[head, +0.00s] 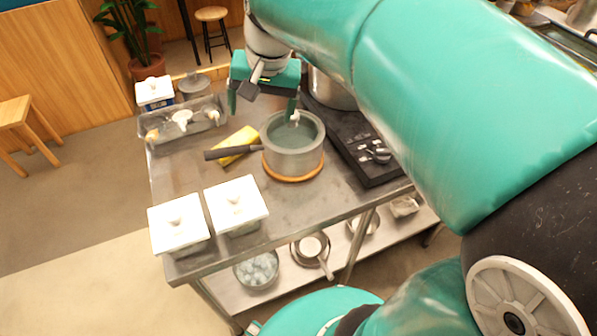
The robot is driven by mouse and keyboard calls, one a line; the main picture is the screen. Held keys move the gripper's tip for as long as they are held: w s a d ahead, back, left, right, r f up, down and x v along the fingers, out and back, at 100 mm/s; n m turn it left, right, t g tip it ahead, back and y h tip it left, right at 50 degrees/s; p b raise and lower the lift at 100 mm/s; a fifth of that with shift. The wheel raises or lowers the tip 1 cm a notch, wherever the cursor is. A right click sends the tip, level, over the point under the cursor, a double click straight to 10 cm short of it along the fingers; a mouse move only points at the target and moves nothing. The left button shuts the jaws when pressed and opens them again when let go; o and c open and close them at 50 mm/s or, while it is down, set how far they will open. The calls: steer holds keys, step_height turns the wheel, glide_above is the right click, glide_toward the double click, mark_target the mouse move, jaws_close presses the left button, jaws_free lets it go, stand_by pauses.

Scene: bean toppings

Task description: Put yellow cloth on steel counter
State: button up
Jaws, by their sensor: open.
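The yellow cloth (238,140) lies on the steel counter (175,180), partly hidden beneath the dark handle of a pot (294,150). The pot stands on a round wooden trivet (296,176) just right of the cloth. My gripper (262,113) is open, with its fingers pointing down, above and behind the cloth and near the pot's back rim. Its fingers hold nothing that I can see. One fingertip appears close to the pot's rim; I cannot tell whether they touch.
Two white lidded containers (237,204) stand at the counter's front left. A grey tray (160,124) with small items sits at the back left. A black stove (365,150) with a large pot (333,90) is on the right. Bare counter lies left of the pot.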

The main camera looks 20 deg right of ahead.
steer(key=s+d+f+n+t+h, duration=0.1)
steer(key=s+f+n+t, duration=0.2)
steer(key=s, duration=1.2)
steer(key=shift+f+n, duration=0.65)
steer(key=shift+n, duration=0.35)
